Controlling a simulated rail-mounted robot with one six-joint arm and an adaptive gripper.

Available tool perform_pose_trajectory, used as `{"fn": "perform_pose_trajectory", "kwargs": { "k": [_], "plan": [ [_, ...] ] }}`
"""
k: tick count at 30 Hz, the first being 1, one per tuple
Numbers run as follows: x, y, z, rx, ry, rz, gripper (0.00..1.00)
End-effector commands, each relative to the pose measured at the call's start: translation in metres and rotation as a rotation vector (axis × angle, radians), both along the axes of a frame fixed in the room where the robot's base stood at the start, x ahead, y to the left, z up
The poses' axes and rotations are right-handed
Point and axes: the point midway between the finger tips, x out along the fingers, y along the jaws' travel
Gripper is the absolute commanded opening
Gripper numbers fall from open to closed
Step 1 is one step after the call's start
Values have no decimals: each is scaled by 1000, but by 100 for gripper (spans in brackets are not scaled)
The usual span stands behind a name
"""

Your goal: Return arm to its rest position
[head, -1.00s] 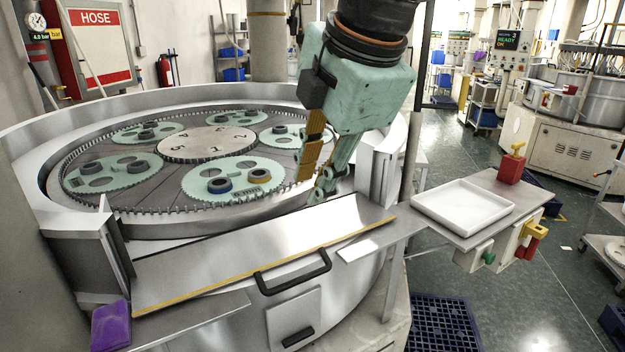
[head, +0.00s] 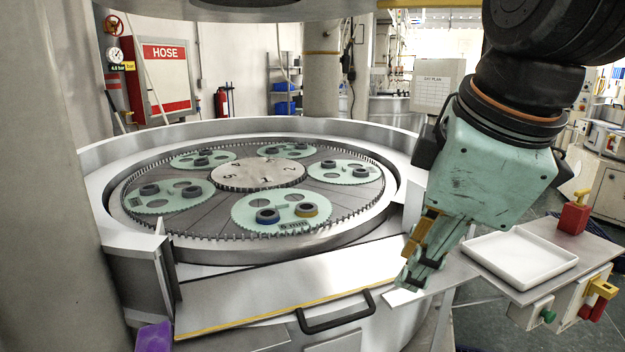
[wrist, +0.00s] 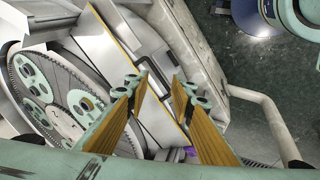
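My mint-green arm end hangs at the right in the head view. My gripper (head: 418,270) points down and left, in front of the machine's right side and left of the white tray (head: 519,257). In the wrist view, the two orange-padded fingers of my gripper (wrist: 160,90) stand apart with nothing between them. Below them lie the machine's front ledge (head: 290,291) and its black handle (head: 336,312).
The round lapping machine has several green carriers (head: 282,212) holding dark rings around a numbered centre plate (head: 258,174). A red block (head: 573,218) stands behind the tray. A purple block (head: 154,337) is at the lower left. Open floor shows at the right.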

Motion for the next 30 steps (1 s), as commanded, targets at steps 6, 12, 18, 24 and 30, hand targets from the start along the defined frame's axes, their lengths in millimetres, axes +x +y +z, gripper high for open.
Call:
{"fn": "perform_pose_trajectory", "kwargs": {
  "k": [6, 12, 18, 24, 30],
  "plan": [
    [-30, -17, -8, 72, 30, -224, 22],
    [-57, -30, -17, 138, 56, -432, 22],
    [-83, -43, -27, 202, 78, -643, 22],
    [-110, -54, -37, 266, 94, -853, 22],
    [-132, -62, -46, 318, 106, -1028, 22]
  ]
}}
